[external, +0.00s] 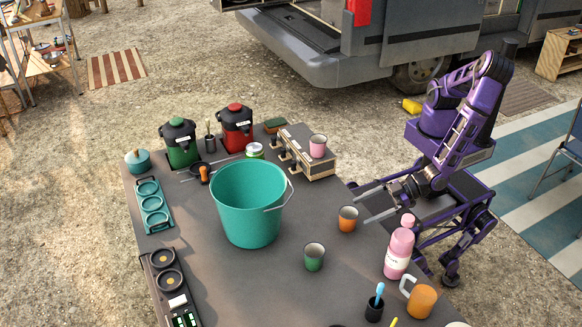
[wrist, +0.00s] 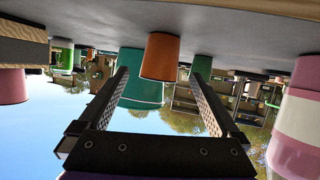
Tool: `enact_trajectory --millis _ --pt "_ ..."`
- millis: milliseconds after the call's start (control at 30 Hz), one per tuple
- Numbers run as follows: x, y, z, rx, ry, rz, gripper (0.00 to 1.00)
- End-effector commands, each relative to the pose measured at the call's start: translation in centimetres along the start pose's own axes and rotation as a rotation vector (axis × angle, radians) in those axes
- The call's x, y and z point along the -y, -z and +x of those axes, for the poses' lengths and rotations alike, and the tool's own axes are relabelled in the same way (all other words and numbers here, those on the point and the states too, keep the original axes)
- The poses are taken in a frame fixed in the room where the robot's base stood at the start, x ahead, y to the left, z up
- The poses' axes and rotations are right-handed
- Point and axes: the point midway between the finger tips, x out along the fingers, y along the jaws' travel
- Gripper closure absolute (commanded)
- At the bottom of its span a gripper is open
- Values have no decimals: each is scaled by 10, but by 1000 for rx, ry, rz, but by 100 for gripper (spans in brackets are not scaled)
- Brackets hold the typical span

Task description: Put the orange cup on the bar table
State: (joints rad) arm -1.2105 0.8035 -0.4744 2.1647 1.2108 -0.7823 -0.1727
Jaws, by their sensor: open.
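The orange cup (external: 347,220) stands upright on the dark table (external: 290,290), near its right edge. In the wrist view, which is upside down, the orange cup (wrist: 160,57) shows between the two fingers, apparently at or just beyond their tips. My gripper (external: 360,204) is open and empty, reaching in from the right at the table's edge; its fingers also show in the wrist view (wrist: 158,76). I cannot tell whether this dark table is the bar table.
A green cup (external: 314,258) and teal bucket (external: 250,212) stand left of the orange cup. A pink bottle (external: 399,252) and orange mug (external: 420,301) stand nearer the camera. A wooden table (external: 48,63) stands far left.

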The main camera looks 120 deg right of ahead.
Motion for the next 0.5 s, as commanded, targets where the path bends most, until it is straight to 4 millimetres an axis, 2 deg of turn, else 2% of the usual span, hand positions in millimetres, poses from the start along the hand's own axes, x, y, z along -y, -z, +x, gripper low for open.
enact_trajectory --millis 100,200,500 --pt "0 1 -17 0 1 1 1" --pt "0 1 -24 -1 1 1 1" --pt "0 0 -26 -1 -1 0 1"
